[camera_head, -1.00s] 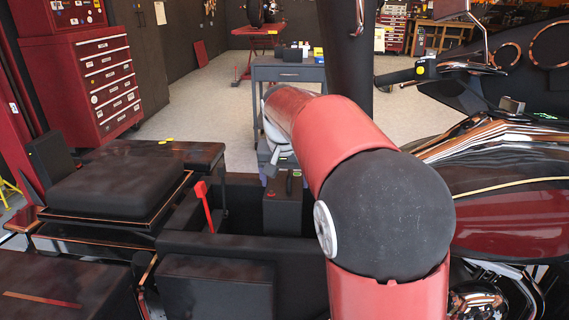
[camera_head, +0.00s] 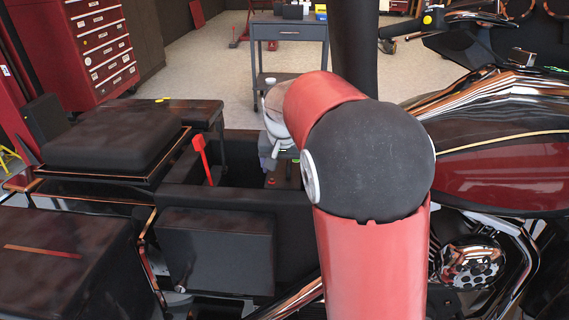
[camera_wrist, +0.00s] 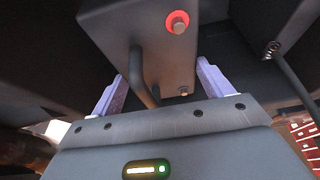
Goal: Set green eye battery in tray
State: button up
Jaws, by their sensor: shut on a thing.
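My gripper (camera_wrist: 160,90) is shut on a dark box-shaped battery (camera_wrist: 120,25), with a finger on each side. The battery has a red-ringed terminal, a second small terminal and a bent handle in the wrist view. In the head view the battery (camera_head: 284,172) is partly seen inside a dark open bay (camera_head: 235,205), near its right end, with its lower part hidden by the bay's front wall. I cannot tell whether it touches the bay floor. The tray itself cannot be made out. No green eye can be clearly told on the battery.
A red upright lever (camera_head: 201,150) stands at the bay's left side. A padded black seat (camera_head: 115,140) lies to the left. The motorcycle's red tank (camera_head: 510,170) and chrome pipes are close on the right. A grey cart (camera_head: 289,32) stands behind on open floor.

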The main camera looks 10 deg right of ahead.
jog(key=shift+s+f+b, duration=0.15)
jog(key=shift+f+b, duration=1.1)
jog(key=shift+f, duration=0.5)
jog(key=shift+s+a, duration=0.1)
jog(key=shift+s, duration=0.1)
jog(key=shift+f, duration=0.25)
dwell(0.5)
jog(key=o, duration=2)
jog(key=shift+s, duration=0.1)
jog(key=shift+f, duration=0.15)
